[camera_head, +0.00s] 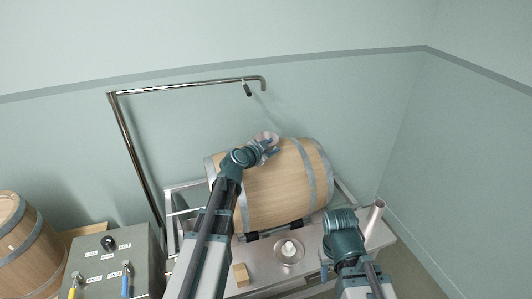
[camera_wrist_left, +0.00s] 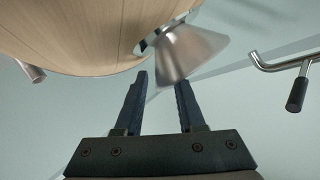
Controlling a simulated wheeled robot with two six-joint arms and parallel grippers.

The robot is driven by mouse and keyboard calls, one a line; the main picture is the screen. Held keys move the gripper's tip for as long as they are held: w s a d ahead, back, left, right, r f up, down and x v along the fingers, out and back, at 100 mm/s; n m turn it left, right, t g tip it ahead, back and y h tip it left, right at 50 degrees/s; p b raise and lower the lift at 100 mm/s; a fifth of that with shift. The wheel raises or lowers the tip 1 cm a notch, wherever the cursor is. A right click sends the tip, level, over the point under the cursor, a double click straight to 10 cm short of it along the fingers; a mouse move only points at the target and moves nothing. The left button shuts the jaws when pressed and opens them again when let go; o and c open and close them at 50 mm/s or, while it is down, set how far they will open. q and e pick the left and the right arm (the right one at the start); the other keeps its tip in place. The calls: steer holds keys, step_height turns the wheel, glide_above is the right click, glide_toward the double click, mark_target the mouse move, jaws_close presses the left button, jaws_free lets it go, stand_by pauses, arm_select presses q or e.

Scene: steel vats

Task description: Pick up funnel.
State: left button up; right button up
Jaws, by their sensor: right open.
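The funnel (camera_head: 265,136) is a shiny metal cone at the top of the large wooden barrel (camera_head: 276,190). In the left wrist view the funnel (camera_wrist_left: 190,52) has its narrow end at the barrel (camera_wrist_left: 85,35) and its wide rim towards my fingers. My left gripper (camera_head: 270,151) is at the funnel, with its fingers (camera_wrist_left: 160,82) apart. The right finger's tip overlaps the rim in the picture; contact cannot be told. My right gripper (camera_head: 327,270) is low at the right, in front of the barrel, its fingers mostly hidden by the wrist.
A steel pipe (camera_head: 180,87) with a handle arches behind the barrel. The steel table holds a round dish (camera_head: 289,262) with a white piece, a wooden block (camera_head: 241,275) and a metal cylinder (camera_head: 374,217). A control box (camera_head: 110,262) and second barrel (camera_head: 22,240) stand left.

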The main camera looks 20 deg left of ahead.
arm_select(q)
steer(key=shift+s, duration=0.1)
jaws_close()
stand_by(1.2)
